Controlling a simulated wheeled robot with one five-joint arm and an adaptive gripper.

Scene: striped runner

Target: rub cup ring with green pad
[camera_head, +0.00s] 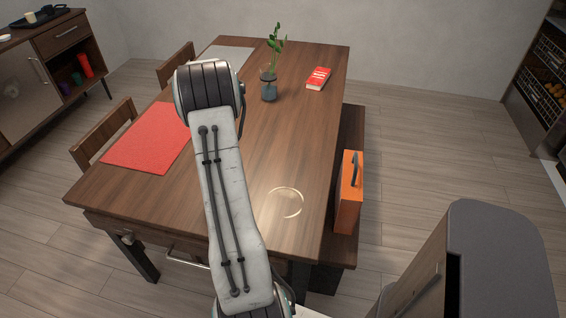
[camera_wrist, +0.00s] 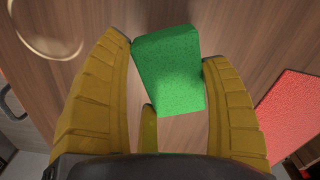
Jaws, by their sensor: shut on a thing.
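The cup ring (camera_head: 285,203) is a pale ring mark on the near right part of the wooden table (camera_head: 300,140). Part of the ring also shows at the upper left of the wrist view (camera_wrist: 47,28). The green pad (camera_wrist: 168,65) is a block between the yellow fingers of my gripper (camera_wrist: 167,68), which is shut on it, with the tabletop behind. In the wrist view the pad is apart from the ring. In the head view my arm hides the gripper and the pad. I cannot tell whether the pad touches the table.
A red placemat (camera_head: 150,140) lies left of my arm. A glass vase with a plant (camera_head: 268,88) and a red book (camera_head: 318,78) stand farther back. An orange case (camera_head: 348,205) is on the bench (camera_head: 352,125) at right. The tabletop around the ring is clear.

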